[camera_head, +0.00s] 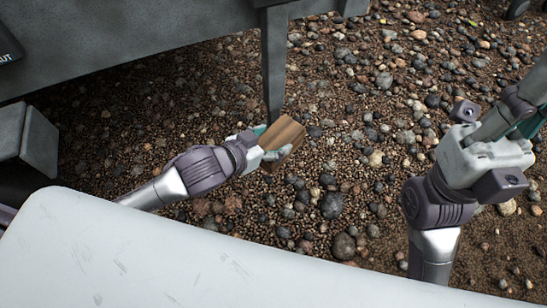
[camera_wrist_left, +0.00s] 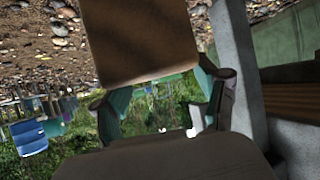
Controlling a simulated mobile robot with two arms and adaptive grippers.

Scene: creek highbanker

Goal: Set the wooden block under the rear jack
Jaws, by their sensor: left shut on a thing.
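The wooden block (camera_head: 284,134) is brown with visible grain. My left gripper (camera_head: 268,151) is shut on it, and the block is tilted in the head view. The block (camera_wrist_left: 150,40) also fills the top middle of the left wrist view, between the left fingers (camera_wrist_left: 165,95). A grey upright leg (camera_head: 273,65), apparently the rear jack, comes down from the grey machine. Its lower end meets the gripper and block in the picture, so its foot is hidden. I cannot tell whether they touch. My right gripper (camera_head: 520,118) is at the right, apart from the block; its fingers are unclear.
The grey machine body (camera_head: 130,45) spans the upper left, with a grey block-like part (camera_head: 38,140) below it. Pebbly ground (camera_head: 370,120) is open between my arms. A grey post (camera_wrist_left: 238,70) stands close at right in the left wrist view.

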